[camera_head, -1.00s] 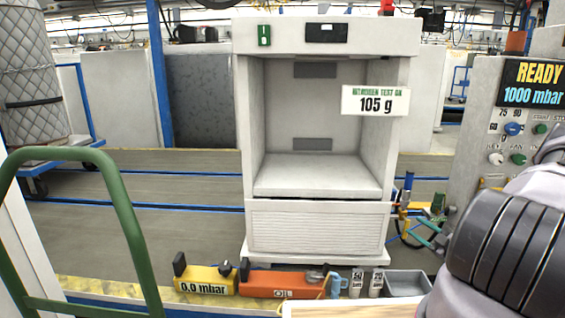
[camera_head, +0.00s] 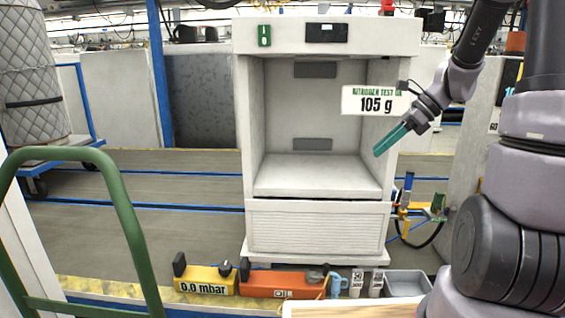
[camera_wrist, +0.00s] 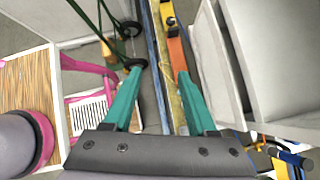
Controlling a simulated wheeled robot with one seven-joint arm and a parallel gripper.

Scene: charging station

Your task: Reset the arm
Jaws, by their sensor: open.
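My gripper (camera_head: 392,139) is up in the air in front of the right side of the white cabinet (camera_head: 320,228), left of my raised arm, with its teal fingers pointing down and to the left. In the wrist view my gripper (camera_wrist: 154,88) shows two teal fingers spread apart with nothing between them. Its fingers look open and empty. Part of the wrist overlaps the white "105 g" sign (camera_head: 372,102).
A yellow "0.0 mbar" unit (camera_head: 205,281), an orange unit (camera_head: 275,284) and a grey bin (camera_head: 407,284) stand in a row below the cabinet. A green rail (camera_head: 125,215) is at the left. The control panel at the right is mostly hidden by my arm.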

